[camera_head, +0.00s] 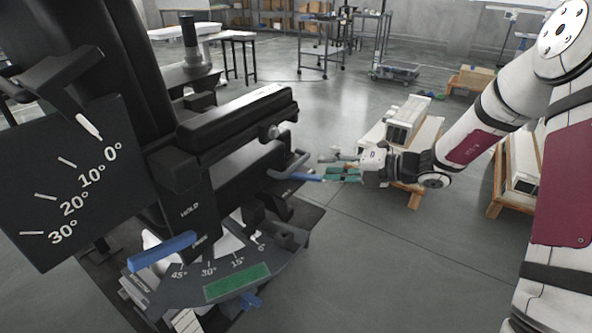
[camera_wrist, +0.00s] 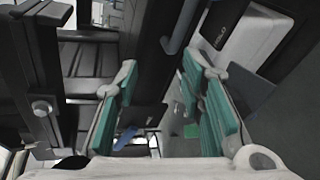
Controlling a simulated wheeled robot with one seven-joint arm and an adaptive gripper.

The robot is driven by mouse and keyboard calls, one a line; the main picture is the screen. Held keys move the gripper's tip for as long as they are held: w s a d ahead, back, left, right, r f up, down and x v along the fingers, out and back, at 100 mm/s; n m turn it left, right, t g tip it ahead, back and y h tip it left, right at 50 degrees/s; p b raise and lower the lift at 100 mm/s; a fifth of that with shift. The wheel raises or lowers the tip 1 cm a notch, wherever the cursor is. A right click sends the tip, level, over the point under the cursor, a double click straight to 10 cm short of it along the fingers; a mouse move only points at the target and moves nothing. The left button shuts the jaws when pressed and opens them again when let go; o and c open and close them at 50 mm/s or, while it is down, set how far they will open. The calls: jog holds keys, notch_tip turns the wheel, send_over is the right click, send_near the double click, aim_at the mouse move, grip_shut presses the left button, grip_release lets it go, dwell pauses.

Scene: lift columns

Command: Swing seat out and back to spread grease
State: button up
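The seat assembly is a dark padded body (camera_head: 245,165) on a black column at left in the head view. A padded arm (camera_head: 240,115) runs above it. A grey bent handle with a blue-tipped bar (camera_head: 308,177) sticks out from its right side. My gripper (camera_head: 327,169), with green finger pads, is open beside the bar's end. I cannot tell whether they touch. In the wrist view, my gripper (camera_wrist: 160,62) has its fingers spread, with a dark bar (camera_wrist: 152,45) seen between or beyond them. Part of the seat is hidden behind the padded arm.
An angle plate (camera_head: 225,280) with a green zone and a blue lever (camera_head: 162,250) sits below the seat. A tilt scale (camera_head: 75,185) stands at left. Pallets with white units (camera_head: 408,118) stand behind my gripper. The floor at front centre is clear.

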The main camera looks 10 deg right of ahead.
aim_at(297, 164)
jog(key=w+d+f+m+t, duration=0.2)
jog(key=w+d+f+m, duration=0.1)
jog(key=f+m, duration=0.1)
jog(key=shift+m, duration=0.3)
jog(key=b+x, duration=0.4)
jog(key=x, duration=1)
jog(key=shift+w+d+f, duration=0.1)
jog(key=shift+w+d, duration=0.1)
grip_shut()
